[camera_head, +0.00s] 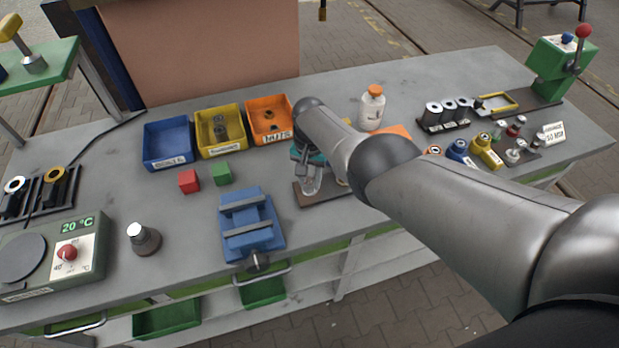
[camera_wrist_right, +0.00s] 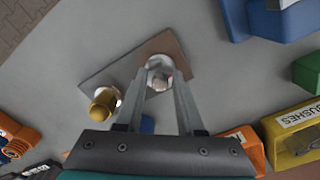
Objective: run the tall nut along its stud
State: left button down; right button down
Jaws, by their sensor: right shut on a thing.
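My right gripper (camera_head: 310,180) reaches down to a brown base plate (camera_head: 305,198) at the middle of the bench. In the right wrist view, my right gripper (camera_wrist_right: 160,75) is shut on a silvery nut (camera_wrist_right: 159,68), taken to be the tall nut, above one end of the plate (camera_wrist_right: 125,76). The stud under it is hidden by the nut and fingers. A brass-coloured cylinder with a pale metal collar (camera_wrist_right: 103,103) stands at the plate's other end, apart from the fingers. My left gripper is not in view.
A blue vise (camera_head: 250,222) stands left of the plate, with red (camera_head: 189,181) and green (camera_head: 222,173) cubes beyond. Blue (camera_head: 168,143), yellow (camera_head: 220,132) and orange (camera_head: 269,119) bins line the back. A white bottle (camera_head: 372,108) stands behind my arm. Small parts crowd the right.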

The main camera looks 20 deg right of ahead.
aim_at(310, 181)
jog(key=shift+w+d+r, duration=0.1)
jog(key=shift+w+r, duration=0.2)
jog(key=c, duration=0.9)
grip_release()
jog(key=o, duration=0.4)
jog(key=shift+s+f, duration=0.15)
jog(key=shift+s, duration=0.1)
jog(key=shift+r+p, duration=0.45)
jog(key=shift+r, duration=0.1)
notch_tip(310, 181, up, 6)
jog(key=p, duration=0.4)
jog(key=shift+r+p, duration=0.2)
jog(key=shift+p, duration=0.15)
jog(key=shift+r+p, duration=0.3)
jog(key=shift+r, duration=3.6)
